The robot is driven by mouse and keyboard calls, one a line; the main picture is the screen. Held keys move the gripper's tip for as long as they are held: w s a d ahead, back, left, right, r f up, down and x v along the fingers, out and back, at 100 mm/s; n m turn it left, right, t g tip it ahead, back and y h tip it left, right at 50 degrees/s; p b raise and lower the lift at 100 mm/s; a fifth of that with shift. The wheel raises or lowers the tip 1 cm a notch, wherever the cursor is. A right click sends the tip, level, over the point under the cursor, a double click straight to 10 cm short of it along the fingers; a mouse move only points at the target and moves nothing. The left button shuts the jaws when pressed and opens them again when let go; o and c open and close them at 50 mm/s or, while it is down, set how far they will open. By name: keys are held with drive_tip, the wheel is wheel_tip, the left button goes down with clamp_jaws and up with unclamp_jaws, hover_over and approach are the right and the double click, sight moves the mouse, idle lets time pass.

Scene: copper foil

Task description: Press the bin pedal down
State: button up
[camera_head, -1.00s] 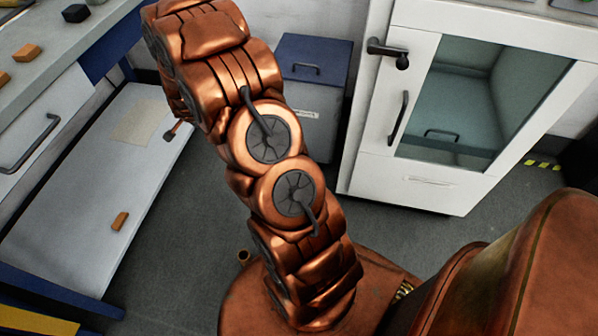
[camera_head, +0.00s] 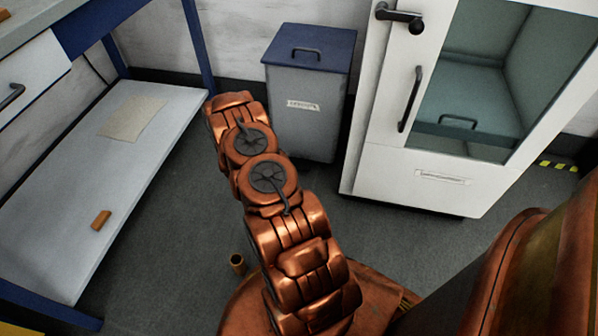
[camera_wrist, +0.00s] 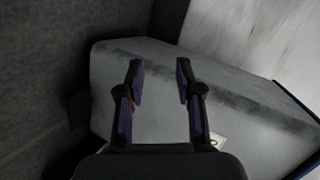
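The bin (camera_head: 312,110) is a grey box with a blue lid and a black handle, standing on the floor at the back in the head view. Its lid is shut. My arm reaches toward its left front side, and my gripper is hidden behind the arm there. In the wrist view my gripper (camera_wrist: 160,68) is open and empty, its two fingers apart in front of the bin's grey wall (camera_wrist: 225,90). I cannot tell whether they touch it. The pedal is not clear in the head view. A dark shape by the bin's left end in the wrist view may be it.
A white cabinet (camera_head: 385,170) with a glass door stands close right of the bin. A bench with a low white shelf (camera_head: 75,215) is at left, holding a sheet (camera_head: 133,118) and an orange block (camera_head: 101,220).

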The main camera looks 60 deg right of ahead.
drive_tip(key=s+d+f+m+h+b, duration=0.35)
drive_tip(key=s+f, duration=0.45)
drive_tip(key=f, duration=0.3)
drive_tip(key=m+g+h+b, duration=0.1)
drive_tip(key=h+b, duration=0.1)
drive_tip(key=b, duration=0.3)
approach(300, 165)
drive_tip(key=shift+w+d+f, duration=0.25)
drive_tip(key=shift+w+d, duration=0.8)
drive_tip(key=shift+s+f+m+h, duration=0.25)
drive_tip(key=shift+s, duration=0.3)
drive_tip(key=b+x, duration=0.4)
drive_tip(key=x, duration=0.2)
drive_tip(key=shift+w+d+f, duration=0.1)
drive_tip(key=shift+w+d, duration=0.05)
drive_tip(key=shift+d, duration=0.25)
drive_tip(key=shift+w+d, duration=0.15)
drive_tip(key=shift+d, duration=0.3)
clamp_jaws()
